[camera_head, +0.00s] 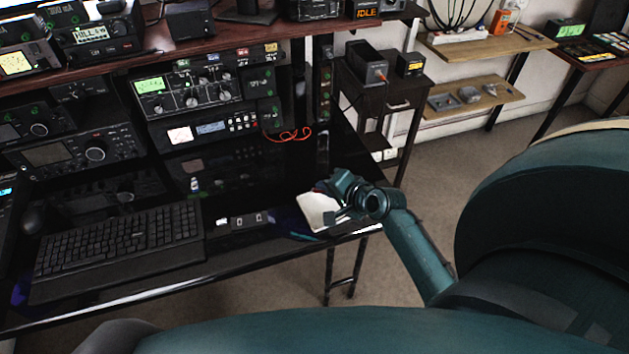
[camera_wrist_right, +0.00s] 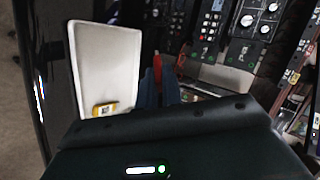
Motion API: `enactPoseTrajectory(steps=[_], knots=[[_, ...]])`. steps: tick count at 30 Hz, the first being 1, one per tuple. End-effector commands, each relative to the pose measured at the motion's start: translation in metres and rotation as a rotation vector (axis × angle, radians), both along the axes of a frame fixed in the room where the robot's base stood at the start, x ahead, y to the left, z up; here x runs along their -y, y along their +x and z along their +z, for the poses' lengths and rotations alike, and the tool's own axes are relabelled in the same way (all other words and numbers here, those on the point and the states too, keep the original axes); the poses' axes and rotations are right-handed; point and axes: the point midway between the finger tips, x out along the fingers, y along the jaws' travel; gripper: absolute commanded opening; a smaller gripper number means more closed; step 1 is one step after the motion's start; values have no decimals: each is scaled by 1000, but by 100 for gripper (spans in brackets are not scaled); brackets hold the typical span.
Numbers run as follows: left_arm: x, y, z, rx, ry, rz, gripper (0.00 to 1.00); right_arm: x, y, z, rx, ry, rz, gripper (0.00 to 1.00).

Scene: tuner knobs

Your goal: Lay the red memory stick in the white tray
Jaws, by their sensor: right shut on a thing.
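The white tray (camera_head: 312,205) lies near the right front corner of the black desk, partly hidden by my right gripper (camera_head: 330,196). In the right wrist view the tray (camera_wrist_right: 104,65) fills the left part, with a small yellow-and-white piece (camera_wrist_right: 104,108) at its near end. The red memory stick (camera_wrist_right: 157,66) shows as a narrow red strip at the tips of my right gripper (camera_wrist_right: 158,88), which is shut on it. In that picture the stick is just right of the tray's edge. Its height above the desk is unclear. My left gripper is out of view.
A keyboard (camera_head: 118,245) and a mouse (camera_head: 33,220) lie left on the desk. Small dark blocks (camera_head: 240,222) and a small white bottle (camera_head: 195,185) sit left of the tray. Stacked radios (camera_head: 195,92) and a red cable (camera_head: 290,135) are behind.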

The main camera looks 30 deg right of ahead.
Motion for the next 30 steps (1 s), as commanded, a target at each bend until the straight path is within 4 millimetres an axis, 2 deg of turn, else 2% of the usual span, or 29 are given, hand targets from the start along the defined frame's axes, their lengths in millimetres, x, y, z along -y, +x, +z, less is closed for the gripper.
enactPoseTrajectory(steps=[15, 21, 30], knots=[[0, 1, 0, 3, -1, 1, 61, 0, 0, -52, -2, -2, 3, 0], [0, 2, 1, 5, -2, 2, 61, 0, 0, -62, -1, -3, 3, 0], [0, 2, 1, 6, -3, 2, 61, 0, 0, -63, -1, -2, 2, 0]])
